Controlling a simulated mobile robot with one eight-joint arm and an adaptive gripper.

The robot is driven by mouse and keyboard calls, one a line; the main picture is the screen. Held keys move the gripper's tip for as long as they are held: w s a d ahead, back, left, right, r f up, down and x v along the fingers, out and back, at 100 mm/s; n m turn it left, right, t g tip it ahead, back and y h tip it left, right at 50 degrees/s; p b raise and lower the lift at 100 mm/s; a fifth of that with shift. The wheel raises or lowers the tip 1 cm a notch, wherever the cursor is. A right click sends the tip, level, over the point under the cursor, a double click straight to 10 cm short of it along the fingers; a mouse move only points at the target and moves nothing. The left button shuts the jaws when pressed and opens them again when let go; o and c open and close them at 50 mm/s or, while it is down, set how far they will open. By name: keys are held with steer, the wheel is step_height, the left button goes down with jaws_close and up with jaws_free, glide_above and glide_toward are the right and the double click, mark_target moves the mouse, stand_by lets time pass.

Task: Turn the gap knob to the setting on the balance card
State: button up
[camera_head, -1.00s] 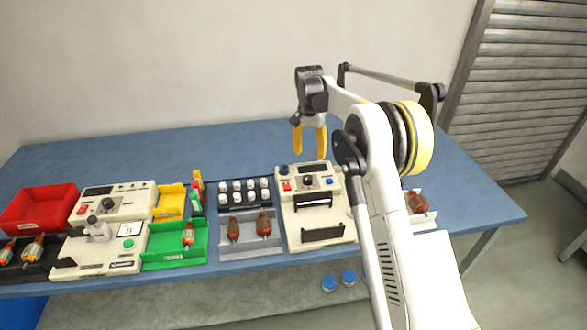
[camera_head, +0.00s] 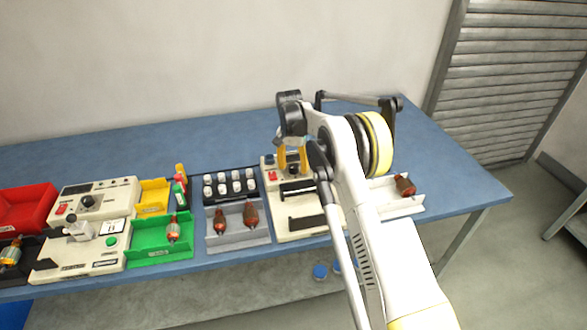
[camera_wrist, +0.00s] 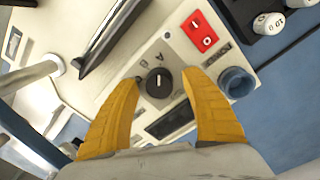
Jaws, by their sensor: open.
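A black round knob (camera_wrist: 158,83) with a white pointer line sits on the cream panel of the right machine (camera_head: 283,237), with small letters printed beside it. My gripper (camera_head: 293,160) is over this panel. In the wrist view its yellow fingers (camera_wrist: 163,80) are spread, with the knob between the tips; I cannot tell whether they touch it. Another black knob (camera_head: 88,201) is on the left machine (camera_head: 123,187). A small white card (camera_head: 113,227) with dark marks is at the microscope station; its marks are too small to read. I cannot tell whether it is the balance card.
A red rocker switch (camera_wrist: 199,31) and a blue round knob (camera_wrist: 237,82) flank the black knob. A dark bar (camera_wrist: 115,38) rises close by. A rack of white caps (camera_head: 230,185) and a grey tray (camera_head: 240,241) with armatures stand left. The table's back strip is clear.

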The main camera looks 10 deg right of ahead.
jaws_close()
steer(key=shift+n, duration=0.4)
steer(key=n, duration=0.3)
steer(key=shift+n+t, duration=0.3)
steer(key=shift+n, duration=2.2)
